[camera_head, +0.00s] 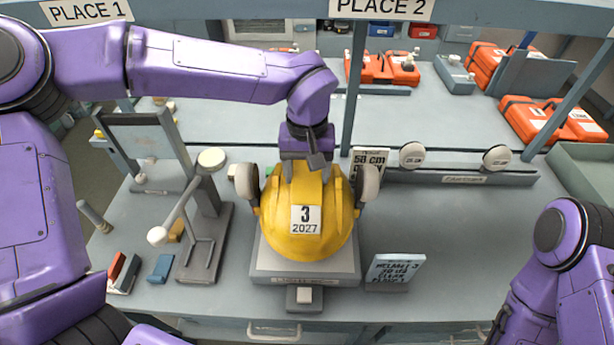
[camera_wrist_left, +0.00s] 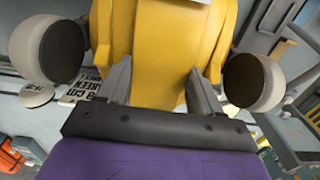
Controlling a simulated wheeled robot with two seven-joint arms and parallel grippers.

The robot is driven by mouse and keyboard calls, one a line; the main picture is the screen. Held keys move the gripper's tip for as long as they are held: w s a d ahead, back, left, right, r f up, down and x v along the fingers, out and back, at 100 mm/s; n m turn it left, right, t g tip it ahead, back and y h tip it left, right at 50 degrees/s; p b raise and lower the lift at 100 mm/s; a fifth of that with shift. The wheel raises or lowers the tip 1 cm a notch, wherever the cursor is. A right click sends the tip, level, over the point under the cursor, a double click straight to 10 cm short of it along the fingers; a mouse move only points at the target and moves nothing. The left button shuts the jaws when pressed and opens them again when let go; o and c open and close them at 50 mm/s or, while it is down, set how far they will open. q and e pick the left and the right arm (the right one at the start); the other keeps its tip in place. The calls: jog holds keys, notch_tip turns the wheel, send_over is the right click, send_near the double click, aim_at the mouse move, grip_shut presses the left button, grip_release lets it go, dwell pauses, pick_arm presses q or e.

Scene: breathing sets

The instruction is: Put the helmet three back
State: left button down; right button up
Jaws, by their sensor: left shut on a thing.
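The yellow helmet (camera_head: 297,225) bears a white label reading 3 and 2027, with round ear cups at its two sides. It sits upright over a grey stand (camera_head: 305,271) on the bench; whether it touches the stand is hidden. My left gripper (camera_head: 307,172) comes down from above and is shut on the back top of the helmet. In the left wrist view the two fingers (camera_wrist_left: 158,88) lie against the yellow shell (camera_wrist_left: 165,50). My right arm shows at the lower right, but its gripper is out of view.
A card (camera_head: 393,270) reading HELMET 3 stands right of the stand. A metal lever device (camera_head: 203,225) stands close on the left. A 58 cm sign (camera_head: 370,163) and a rail with round pads (camera_head: 457,175) are behind. Orange cases (camera_head: 548,119) lie at the back right. The bench's right front is clear.

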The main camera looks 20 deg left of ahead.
pick_arm(q)
jog(key=shift+s+f, duration=0.1)
jog(key=shift+f, duration=1.3)
jog(key=shift+c, duration=0.8)
grip_release()
